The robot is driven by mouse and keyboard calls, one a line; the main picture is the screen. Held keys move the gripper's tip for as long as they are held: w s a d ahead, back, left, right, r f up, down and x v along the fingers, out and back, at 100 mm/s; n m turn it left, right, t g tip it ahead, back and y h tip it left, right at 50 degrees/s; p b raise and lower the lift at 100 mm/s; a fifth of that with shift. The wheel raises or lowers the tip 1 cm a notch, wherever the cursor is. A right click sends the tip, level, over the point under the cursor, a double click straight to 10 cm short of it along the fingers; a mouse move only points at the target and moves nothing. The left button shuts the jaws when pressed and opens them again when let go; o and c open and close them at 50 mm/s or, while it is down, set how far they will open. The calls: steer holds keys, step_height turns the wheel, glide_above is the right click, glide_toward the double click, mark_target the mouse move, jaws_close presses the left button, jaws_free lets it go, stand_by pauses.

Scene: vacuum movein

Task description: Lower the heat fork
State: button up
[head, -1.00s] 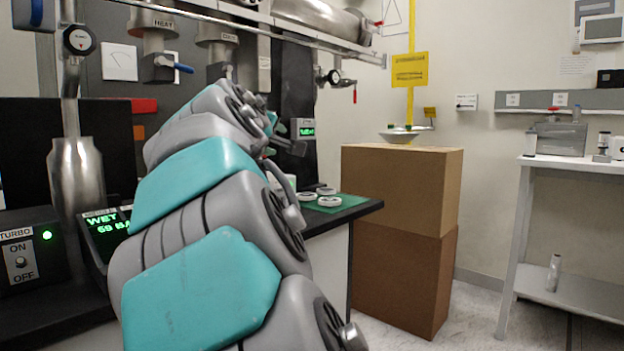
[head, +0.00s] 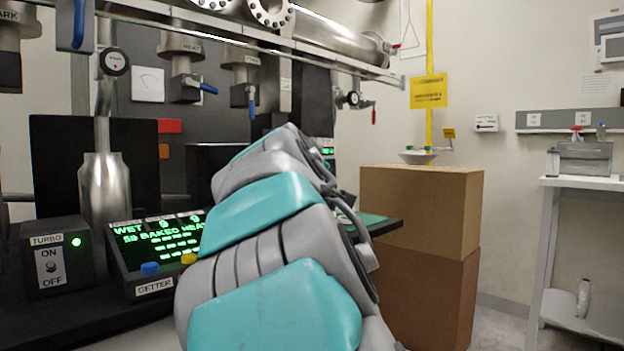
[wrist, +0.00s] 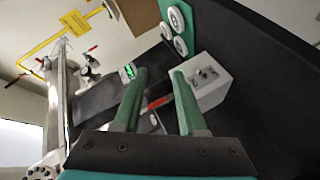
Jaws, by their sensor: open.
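A metal fitting labelled HEAT (head: 190,48) hangs below the rail in the head view. A clamp-like part with a blue lever (head: 205,88) sits under it, the lever pointing right. I cannot tell for sure which part is the heat fork. My gripper (wrist: 159,72) shows in the wrist view with its two green fingers apart and nothing held between them. A white box with dark knobs (wrist: 208,80) lies just beyond the right finger. In the head view my own arm hides the gripper. The HEAT fitting is not identifiable in the wrist view.
A similar fitting with a hanging blue lever (head: 251,97) is right of HEAT. The getter control box (head: 155,250) and turbo switch box (head: 58,258) stand on the black bench at left. Stacked brown boxes (head: 425,215) and a white table (head: 590,183) are at right.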

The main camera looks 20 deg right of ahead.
mark_target(201, 87)
steer(key=w+a+r+t, duration=0.1)
steer(key=r, duration=0.1)
steer(key=w+r+m+t+y+p, duration=0.1)
steer(key=r, duration=0.1)
steer(key=w+a+r+t, duration=0.1)
steer(key=r, duration=0.2)
steer(key=shift+w+a+m+y+p, duration=0.3)
steer(key=shift+m+p, duration=0.1)
steer(key=c, duration=0.5)
steer(key=a+r+t+y, duration=0.1)
steer(key=r, duration=0.1)
steer(key=w+a+r+m+t+y+p, duration=0.1)
steer(key=r, duration=0.1)
steer(key=w+a+r+t+y, duration=0.1)
steer(key=a+r+t, duration=0.1)
steer(key=shift+w+r+m, duration=0.2)
steer(key=shift+r+m, duration=0.05)
steer(key=shift+m, duration=0.05)
jaws_close()
steer(key=a+r+m+t+y+p, duration=0.1)
steer(key=a+r+t+y+p, duration=0.2)
steer(key=a+r+y, duration=0.65)
steer(key=w+a+r+y+p, duration=0.2)
steer(key=w+a+r+p, duration=0.15)
steer(key=w, duration=0.45)
steer(key=f+b, duration=0.2)
steer(key=a+f+b, duration=0.1)
steer(key=shift+w+f, duration=0.25)
steer(key=shift+f, duration=0.1)
